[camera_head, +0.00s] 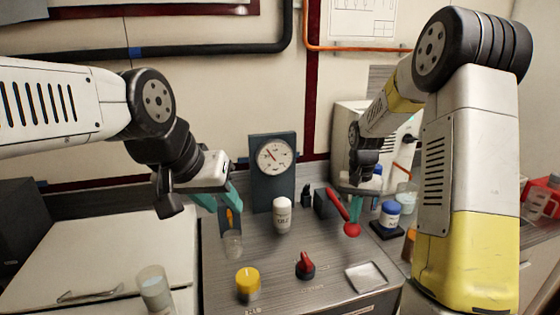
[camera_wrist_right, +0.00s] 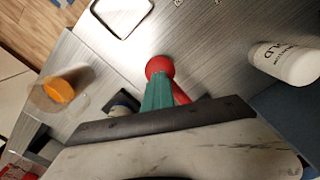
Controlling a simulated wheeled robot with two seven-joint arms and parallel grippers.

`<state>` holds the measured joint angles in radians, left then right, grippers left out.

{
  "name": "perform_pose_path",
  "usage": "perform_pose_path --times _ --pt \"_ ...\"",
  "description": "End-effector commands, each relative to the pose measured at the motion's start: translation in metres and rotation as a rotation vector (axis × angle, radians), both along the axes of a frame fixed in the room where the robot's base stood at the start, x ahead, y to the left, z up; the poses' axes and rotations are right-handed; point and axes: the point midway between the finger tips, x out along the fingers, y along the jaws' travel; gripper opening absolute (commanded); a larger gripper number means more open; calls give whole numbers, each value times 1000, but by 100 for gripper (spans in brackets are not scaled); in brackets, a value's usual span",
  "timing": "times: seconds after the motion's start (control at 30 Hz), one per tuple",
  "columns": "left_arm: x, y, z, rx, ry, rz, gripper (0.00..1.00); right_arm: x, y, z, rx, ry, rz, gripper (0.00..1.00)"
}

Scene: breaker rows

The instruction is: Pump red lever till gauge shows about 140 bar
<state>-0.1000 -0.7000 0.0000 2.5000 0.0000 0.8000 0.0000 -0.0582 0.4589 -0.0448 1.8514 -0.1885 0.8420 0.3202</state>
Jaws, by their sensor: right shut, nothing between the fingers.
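The round white gauge (camera_head: 275,155) is on a dark upright panel at the back of the bench. Its red needle points to the upper left; the scale numbers are too small to read. The red lever (camera_head: 338,203) slopes toward the front and ends in a red ball (camera_head: 351,229). My right gripper (camera_head: 357,206) is shut beside the lever. In the right wrist view its teal fingertips (camera_wrist_right: 158,82) are together just at the red ball (camera_wrist_right: 159,66), with nothing between them; contact is unclear. My left gripper (camera_head: 222,205) is open, left of the gauge panel.
A white bottle (camera_head: 282,215), a yellow-topped jar (camera_head: 247,282), a red knob (camera_head: 305,265) and a shallow square tray (camera_head: 366,276) are on the bench. A blue-capped jar (camera_head: 389,214) stands right of the lever.

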Motion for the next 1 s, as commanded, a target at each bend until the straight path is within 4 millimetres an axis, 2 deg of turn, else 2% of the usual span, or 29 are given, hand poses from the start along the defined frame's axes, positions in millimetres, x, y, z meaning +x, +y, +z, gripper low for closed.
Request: perform_pose_path --times 0.17,1.0 --pt "0 0 0 0 0 0 36 2 1 9 1 -5 1 0" --pt "0 0 0 0 0 0 36 0 0 79 0 0 1 0"
